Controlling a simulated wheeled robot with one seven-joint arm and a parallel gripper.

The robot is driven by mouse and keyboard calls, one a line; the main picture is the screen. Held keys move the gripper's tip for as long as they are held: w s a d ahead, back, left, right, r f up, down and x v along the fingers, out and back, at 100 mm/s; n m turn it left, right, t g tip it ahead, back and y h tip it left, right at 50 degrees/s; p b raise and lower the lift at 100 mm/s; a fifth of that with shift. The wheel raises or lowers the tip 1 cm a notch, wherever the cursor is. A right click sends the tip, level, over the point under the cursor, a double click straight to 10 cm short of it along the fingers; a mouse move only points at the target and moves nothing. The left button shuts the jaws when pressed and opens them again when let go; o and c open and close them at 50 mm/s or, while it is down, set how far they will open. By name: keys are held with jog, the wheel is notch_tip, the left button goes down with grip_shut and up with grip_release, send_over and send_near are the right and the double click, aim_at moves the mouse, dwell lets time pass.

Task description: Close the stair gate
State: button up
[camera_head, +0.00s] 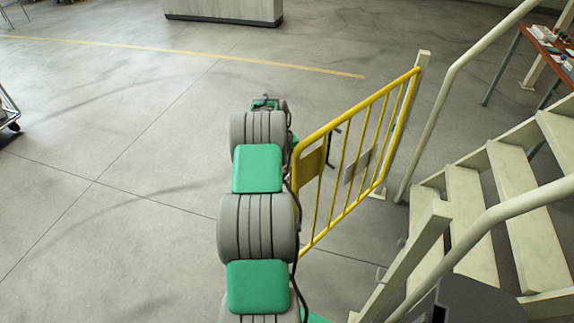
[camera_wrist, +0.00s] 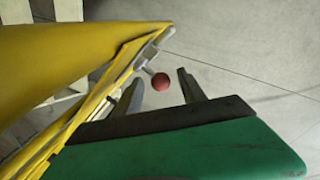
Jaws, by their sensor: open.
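The yellow barred stair gate (camera_head: 358,109) stands swung out from the foot of the cream stairs (camera_head: 475,210), with its far side at a cream post (camera_head: 424,58). Its near end is beside my arm and partly hidden by it. In the wrist view the gate's yellow frame (camera_wrist: 70,55) fills the left side. A red knob (camera_wrist: 160,82) shows at the gate's end, by a short grey rod. My gripper (camera_wrist: 159,76) is open, with the knob appearing between its fingers; whether they touch it I cannot tell. In the head view my gripper is mostly hidden by the arm.
A cream handrail (camera_head: 470,55) and a lower stair post (camera_head: 430,225) stand to the right. A table with small items (camera_head: 548,42) is at the far right. A pale block (camera_head: 224,10) stands at the back.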

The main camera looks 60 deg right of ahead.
jog(key=shift+c, duration=0.6)
grip_shut()
dwell(0.8)
